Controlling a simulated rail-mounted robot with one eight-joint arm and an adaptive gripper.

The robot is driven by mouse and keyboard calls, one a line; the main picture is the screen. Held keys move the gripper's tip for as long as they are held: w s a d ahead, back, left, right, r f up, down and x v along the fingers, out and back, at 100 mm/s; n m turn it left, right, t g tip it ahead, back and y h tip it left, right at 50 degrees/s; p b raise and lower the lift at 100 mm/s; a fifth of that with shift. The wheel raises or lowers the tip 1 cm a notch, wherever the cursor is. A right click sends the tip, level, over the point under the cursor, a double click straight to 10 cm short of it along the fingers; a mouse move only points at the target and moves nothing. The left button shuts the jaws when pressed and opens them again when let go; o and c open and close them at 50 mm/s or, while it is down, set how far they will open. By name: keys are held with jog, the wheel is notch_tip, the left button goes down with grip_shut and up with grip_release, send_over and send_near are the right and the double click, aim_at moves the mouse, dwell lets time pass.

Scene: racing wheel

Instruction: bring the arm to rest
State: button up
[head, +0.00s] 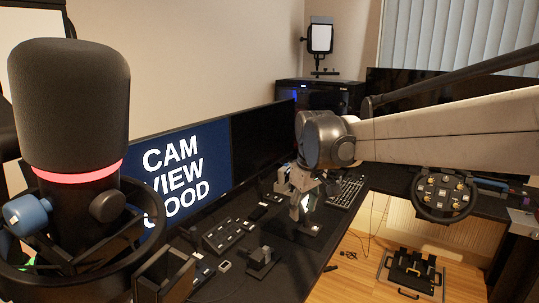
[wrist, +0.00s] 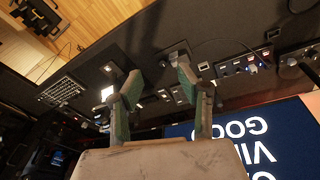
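My arm reaches in from the right in the head view, and my gripper (head: 300,205) hangs fingers down over the black desk (head: 285,244). In the wrist view my gripper (wrist: 158,74) has its two greenish fingers spread apart. Nothing shows held between them; the desk and small devices show beyond the tips. The exact height of the fingertips above the desk is hard to tell.
A large microphone (head: 70,110) fills the left foreground. A monitor (head: 180,170) stands behind the desk. A keyboard (head: 346,191) and small devices (head: 222,236) lie on the desk. A racing wheel (head: 443,194) is at right, with pedals (head: 410,272) on the wooden floor.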

jog(key=s+d+f+m+t, duration=0.1)
jog(key=s+d+m, duration=0.1)
jog(key=s, duration=0.7)
jog(key=s+d+f+m+t, duration=0.1)
jog(key=s+d, duration=0.4)
jog(key=s, duration=0.5)
jog(key=s+d+f+m+t, duration=0.2)
jog(key=s+d+m, duration=0.2)
jog(key=s, duration=0.5)
jog(key=shift+s+t, duration=0.2)
jog(key=shift+t, duration=0.1)
dwell(0.5)
